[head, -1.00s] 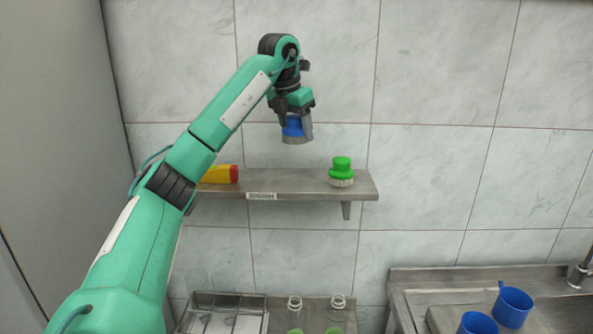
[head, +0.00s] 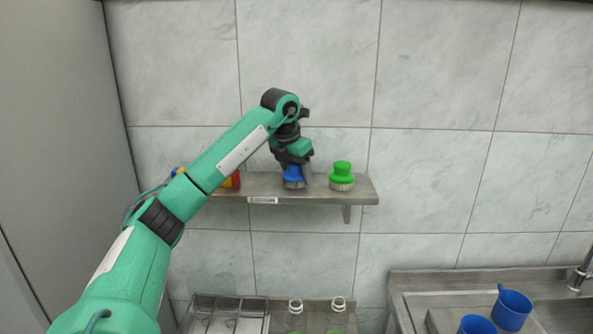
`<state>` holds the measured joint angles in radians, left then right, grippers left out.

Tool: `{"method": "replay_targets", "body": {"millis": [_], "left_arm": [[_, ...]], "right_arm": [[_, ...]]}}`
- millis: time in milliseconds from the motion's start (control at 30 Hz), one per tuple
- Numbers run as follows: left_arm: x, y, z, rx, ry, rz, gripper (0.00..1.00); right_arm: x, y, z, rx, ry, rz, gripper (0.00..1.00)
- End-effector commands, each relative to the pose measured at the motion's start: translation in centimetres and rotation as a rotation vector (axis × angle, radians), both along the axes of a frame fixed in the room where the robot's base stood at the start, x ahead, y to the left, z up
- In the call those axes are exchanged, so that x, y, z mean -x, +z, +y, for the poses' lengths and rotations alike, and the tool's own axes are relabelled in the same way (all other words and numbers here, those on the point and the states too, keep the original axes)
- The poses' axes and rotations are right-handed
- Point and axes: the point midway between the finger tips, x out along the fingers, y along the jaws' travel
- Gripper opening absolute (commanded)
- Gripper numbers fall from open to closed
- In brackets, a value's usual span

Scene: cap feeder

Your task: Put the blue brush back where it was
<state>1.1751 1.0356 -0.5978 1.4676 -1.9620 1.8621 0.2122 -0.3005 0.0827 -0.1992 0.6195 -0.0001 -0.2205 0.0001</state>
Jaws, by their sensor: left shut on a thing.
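The blue brush (head: 293,178) has a blue handle and pale bristles that point down. It is at the shelf (head: 320,191), above the label on the front edge and left of the green brush. My left gripper (head: 295,167) is shut on its handle from above. The bristles appear to be at the shelf top; I cannot tell whether they touch it. The green brush (head: 342,176) stands upright on the shelf's right part. My right gripper is not in view.
A red and yellow item (head: 233,181) on the shelf is partly hidden by my left arm. Below are a metal rack (head: 228,301) and glass bottles. Blue cups (head: 511,310) stand at the sink on the right. A narrow gap separates the two brushes.

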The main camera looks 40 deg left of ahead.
Motion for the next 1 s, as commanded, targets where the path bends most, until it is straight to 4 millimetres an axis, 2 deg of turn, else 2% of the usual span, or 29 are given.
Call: {"method": "replay_targets", "body": {"millis": [367,400,500,767,1000], "left_arm": [[0.0,-0.4,0.0,0.000,0.000,-0.001,0.37],[0.0,-0.5,0.0,0.000,0.000,-0.001,0.60],[0.0,-0.4,0.0,0.000,0.000,-0.001,0.80],[0.0,-0.4,0.0,0.000,0.000,-0.001,0.80],[0.3,1.2,0.0,0.000,0.001,-0.005,0.80]], "right_arm": [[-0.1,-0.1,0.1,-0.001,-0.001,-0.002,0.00],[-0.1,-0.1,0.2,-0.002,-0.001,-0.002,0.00],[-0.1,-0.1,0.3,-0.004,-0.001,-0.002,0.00],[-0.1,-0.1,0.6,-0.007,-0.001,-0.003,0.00],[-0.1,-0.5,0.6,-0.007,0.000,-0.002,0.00]]}}
